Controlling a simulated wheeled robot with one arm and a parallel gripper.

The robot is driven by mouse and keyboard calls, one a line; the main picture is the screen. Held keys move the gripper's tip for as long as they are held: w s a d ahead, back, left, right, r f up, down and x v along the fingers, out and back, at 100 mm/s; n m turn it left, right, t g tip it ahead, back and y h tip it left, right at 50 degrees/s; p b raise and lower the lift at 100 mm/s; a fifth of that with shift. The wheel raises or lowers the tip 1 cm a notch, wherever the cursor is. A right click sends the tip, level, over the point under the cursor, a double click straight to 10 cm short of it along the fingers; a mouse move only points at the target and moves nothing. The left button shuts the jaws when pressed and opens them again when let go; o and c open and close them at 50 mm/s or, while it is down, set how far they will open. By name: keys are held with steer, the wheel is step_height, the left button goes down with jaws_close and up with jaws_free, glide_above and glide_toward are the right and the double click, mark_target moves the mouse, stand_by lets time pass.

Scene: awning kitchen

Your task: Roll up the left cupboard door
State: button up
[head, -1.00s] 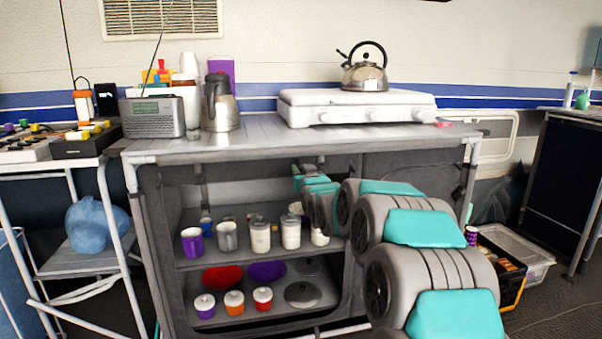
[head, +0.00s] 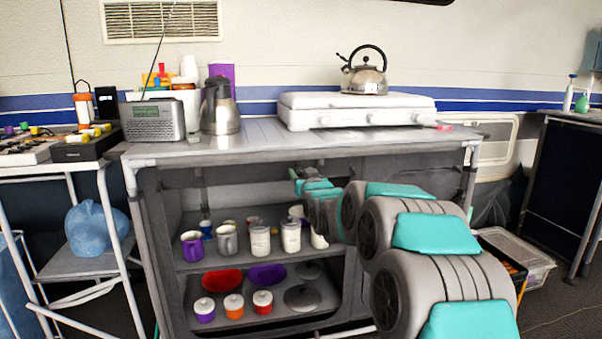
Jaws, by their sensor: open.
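The left cupboard compartment (head: 215,262) of the grey camp cupboard stands open, with its shelves and contents in plain view. A dark fabric band (head: 165,178) runs along the top of the opening, and I cannot tell if it is the rolled door. My gripper (head: 294,174) is at the far end of my arm, near the top right of this opening. It is small in the picture and partly hidden by my own arm links. It is open, and I see nothing held in it.
Mugs and jars (head: 260,240) stand on the upper shelf; bowls, lids and small pots (head: 234,305) are on the lower one. A stove (head: 355,108) with a kettle (head: 365,72), a radio (head: 153,120) and a jug (head: 220,108) stand on the countertop (head: 260,135). A side rack (head: 75,262) is at left.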

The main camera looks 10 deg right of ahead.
steer(key=s, duration=0.6)
steer(key=s+a+f+g+p, duration=0.15)
steer(key=s+f+g, duration=0.4)
steer(key=s, duration=0.55)
steer(key=s+f+g+p, duration=0.2)
steer(key=s+f+g, duration=0.3)
steer(key=s, duration=0.6)
steer(key=s+f+g+p, duration=0.1)
steer(key=s+g, duration=0.3)
steer(key=s, duration=1.3)
steer(key=s+f+g+p, duration=0.2)
steer(key=s+f+g, duration=0.2)
steer(key=s, duration=1.4)
steer(key=shift+s+a+g+h, duration=0.15)
steer(key=shift+a+g+h, duration=0.2)
steer(key=shift+g, duration=0.3)
